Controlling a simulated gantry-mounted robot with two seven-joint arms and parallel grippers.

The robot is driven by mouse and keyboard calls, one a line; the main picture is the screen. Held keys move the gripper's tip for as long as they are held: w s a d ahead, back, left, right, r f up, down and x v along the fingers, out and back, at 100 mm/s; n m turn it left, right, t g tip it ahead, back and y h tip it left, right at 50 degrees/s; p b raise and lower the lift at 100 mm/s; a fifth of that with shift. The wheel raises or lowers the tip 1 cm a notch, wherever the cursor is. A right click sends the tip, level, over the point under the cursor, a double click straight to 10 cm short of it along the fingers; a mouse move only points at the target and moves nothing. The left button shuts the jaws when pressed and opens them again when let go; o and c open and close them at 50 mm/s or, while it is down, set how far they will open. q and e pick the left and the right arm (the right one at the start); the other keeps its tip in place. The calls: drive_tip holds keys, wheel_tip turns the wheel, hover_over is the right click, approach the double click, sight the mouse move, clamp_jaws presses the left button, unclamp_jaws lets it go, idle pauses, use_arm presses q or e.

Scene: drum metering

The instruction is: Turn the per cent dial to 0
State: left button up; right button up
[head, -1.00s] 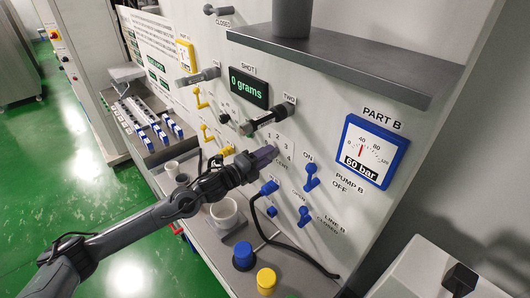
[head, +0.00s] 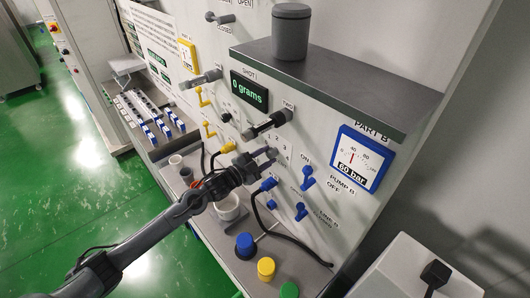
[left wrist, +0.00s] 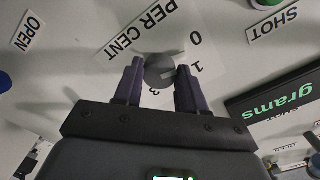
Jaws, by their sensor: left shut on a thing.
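The per cent dial (left wrist: 160,70) is a small round grey knob with a lighter mark on its face, on the white panel. The words PER CENT and the digits 0, 1 and 3 show around it in the left wrist view. Its exact setting is hard to read. My left gripper (left wrist: 160,82) has one purple-grey finger on each side of the knob and is shut on it. In the head view my left gripper (head: 266,157) reaches the panel below the TWO handle and largely hides the dial. My right gripper is not in view.
Close by are the black TWO handle (head: 268,123), the blue PUMP B lever (head: 308,178) and a blue plug with a black cable (head: 268,184). The shot display (head: 249,92) reads 0 grams. A grey shelf (head: 330,80) juts out above.

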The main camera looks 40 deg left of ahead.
use_arm(q)
drive_tip(key=shift+n+p, duration=0.65)
drive_tip(key=shift+n, duration=0.55)
drive_tip(key=o, duration=1)
drive_tip(key=shift+o, duration=0.2)
drive_tip(key=shift+s, duration=0.1)
drive_tip(key=s+a+b, duration=0.1)
drive_tip(key=s, duration=0.9)
drive_tip(key=shift+s+a, duration=0.25)
drive_tip(key=shift+a, duration=0.05)
